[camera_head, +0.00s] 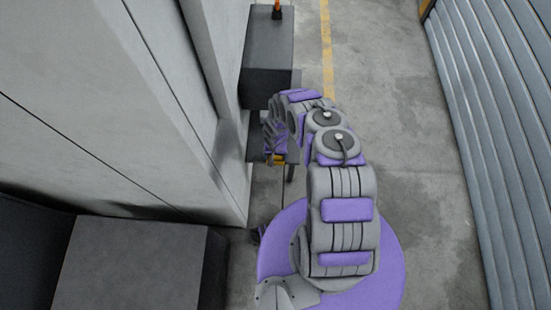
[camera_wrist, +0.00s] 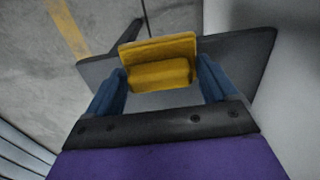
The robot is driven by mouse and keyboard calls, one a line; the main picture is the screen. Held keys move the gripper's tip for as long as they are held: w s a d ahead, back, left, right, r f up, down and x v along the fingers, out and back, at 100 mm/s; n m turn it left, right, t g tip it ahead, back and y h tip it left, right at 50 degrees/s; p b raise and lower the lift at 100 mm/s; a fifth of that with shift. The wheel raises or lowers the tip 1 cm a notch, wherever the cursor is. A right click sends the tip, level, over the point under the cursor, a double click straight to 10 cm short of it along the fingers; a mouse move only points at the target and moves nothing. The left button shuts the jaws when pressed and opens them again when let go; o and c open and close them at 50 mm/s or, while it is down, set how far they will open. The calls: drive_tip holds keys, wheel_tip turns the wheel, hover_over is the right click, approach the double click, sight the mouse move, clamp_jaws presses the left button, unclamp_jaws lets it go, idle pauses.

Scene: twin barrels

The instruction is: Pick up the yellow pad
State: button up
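The yellow pad (camera_wrist: 160,70) is in the wrist view, between the two blue fingers of my gripper (camera_wrist: 162,85). It has a lighter upright face at the back and a thicker block in front. The fingers stand wide apart, one close along each side of the pad. I cannot tell whether both press on it. In the head view, small yellow bits of the pad (camera_head: 276,160) show at the end of my gripper, and most of it is hidden by my arm. A dark grey flat surface (camera_wrist: 240,60) lies behind and below the pad.
A dark box-shaped unit (camera_head: 268,55) stands beyond my arm, with a small orange item (camera_head: 277,10) on top. A tall grey cabinet wall (camera_head: 120,90) is close on the left. A grey block (camera_head: 130,265) stands lower left. The floor (camera_head: 415,150) to the right is clear up to a ribbed shutter (camera_head: 500,130).

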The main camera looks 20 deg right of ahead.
drive_tip(key=c, duration=0.8)
drive_tip(key=shift+o, duration=0.2)
drive_tip(key=shift+r, duration=0.45)
drive_tip(key=r+p, duration=0.2)
drive_tip(key=r, duration=0.1)
drive_tip(key=shift+s+d+r, duration=0.1)
drive_tip(key=shift+s, duration=0.1)
drive_tip(key=s+d+p, duration=0.2)
drive_tip(key=s, duration=0.5)
drive_tip(key=s+d+p, duration=0.2)
drive_tip(key=s, duration=0.6)
drive_tip(key=shift+d+r, duration=0.25)
drive_tip(key=shift+r, duration=0.2)
drive_tip(key=o, duration=0.5)
drive_tip(key=c, duration=0.4)
